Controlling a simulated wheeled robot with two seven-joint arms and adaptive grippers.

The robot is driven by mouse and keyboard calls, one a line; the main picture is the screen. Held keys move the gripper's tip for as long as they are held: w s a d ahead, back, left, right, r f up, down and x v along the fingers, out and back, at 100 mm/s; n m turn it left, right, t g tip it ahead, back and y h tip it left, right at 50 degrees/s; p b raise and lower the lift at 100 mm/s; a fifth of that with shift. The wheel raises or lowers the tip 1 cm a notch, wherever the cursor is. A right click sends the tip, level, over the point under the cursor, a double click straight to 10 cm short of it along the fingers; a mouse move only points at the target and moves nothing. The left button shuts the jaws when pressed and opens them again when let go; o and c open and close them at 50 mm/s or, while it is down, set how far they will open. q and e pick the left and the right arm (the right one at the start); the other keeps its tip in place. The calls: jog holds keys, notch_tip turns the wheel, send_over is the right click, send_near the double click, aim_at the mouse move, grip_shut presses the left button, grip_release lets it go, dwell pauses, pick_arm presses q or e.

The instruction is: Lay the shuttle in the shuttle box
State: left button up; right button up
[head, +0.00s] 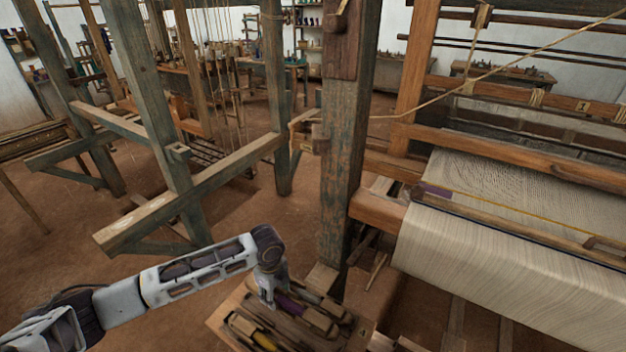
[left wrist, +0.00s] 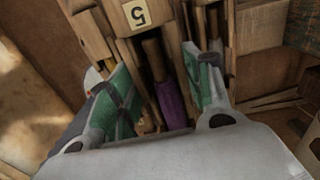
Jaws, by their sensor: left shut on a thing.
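A wooden shuttle with purple yarn (head: 290,305) is among several shuttles in a wooden tray (head: 218,323) at the bottom of the head view. My left gripper (head: 270,300) reaches down into the tray at this shuttle. I cannot tell whether the shuttle is clear of the tray floor. I cannot make out with certainty which part is the shuttle box. My right gripper is not in view.
The loom with pale cloth (head: 500,240) stands at the right. A thick wooden post (head: 345,170) rises just behind the tray. Another shuttle with yellow yarn (head: 264,341) lies in the tray's front. A plate marked 5 (left wrist: 138,14) shows beyond the fingers. Open earth floor lies left.

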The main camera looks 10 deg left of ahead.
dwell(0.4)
pick_arm(q)
jog(key=shift+w+d+r+m, duration=0.3)
jog(key=shift+w+d+r, duration=0.05)
jog(key=shift+d+r, duration=0.3)
jog(key=d+r+m, duration=0.6)
jog(key=d+r, duration=0.4)
jog(key=r, duration=0.4)
jog(key=s+d+r+m, duration=0.1)
jog(key=d+r+m, duration=0.6)
jog(key=d+r, duration=0.3)
notch_tip(320, 180, up, 4)
jog(key=shift+s+d+m, duration=0.25)
jog(key=shift+s+m, duration=0.05)
